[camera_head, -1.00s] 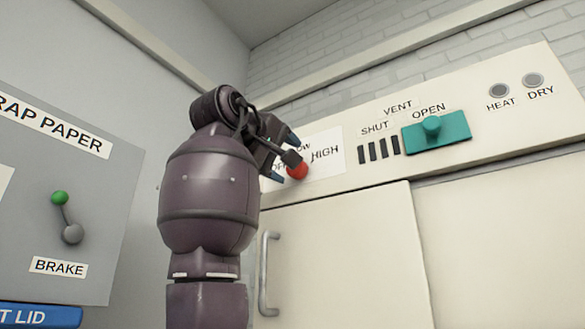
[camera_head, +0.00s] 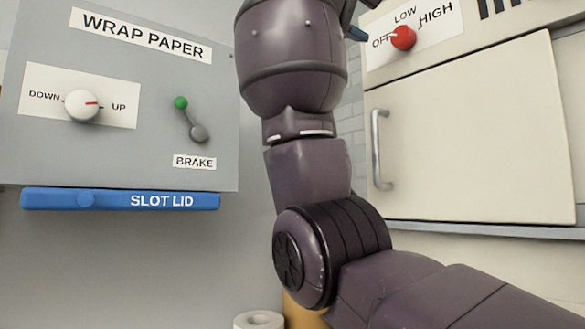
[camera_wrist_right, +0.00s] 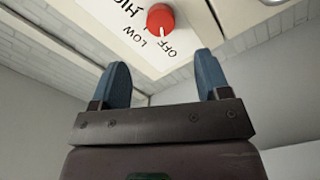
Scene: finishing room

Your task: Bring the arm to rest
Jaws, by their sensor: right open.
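My right arm rises through the middle of the head view, and its gripper is mostly cut off by the top edge. In the right wrist view my right gripper (camera_wrist_right: 162,64) is open, with two blue fingers spread and nothing between them. The red knob (camera_head: 403,37) on the cream panel stands to the right of the gripper in the head view, with a light mark toward OFF. The knob also shows in the right wrist view (camera_wrist_right: 160,19), beyond the fingertips and apart from them. My left gripper is out of view.
At left, a grey wrap paper panel (camera_head: 226,120) carries a white dial (camera_head: 82,105) and a green-tipped brake lever (camera_head: 190,118). A blue slot lid (camera_head: 120,199) juts out below. A cream cabinet door (camera_head: 470,130) with a metal handle (camera_head: 379,150) is at right.

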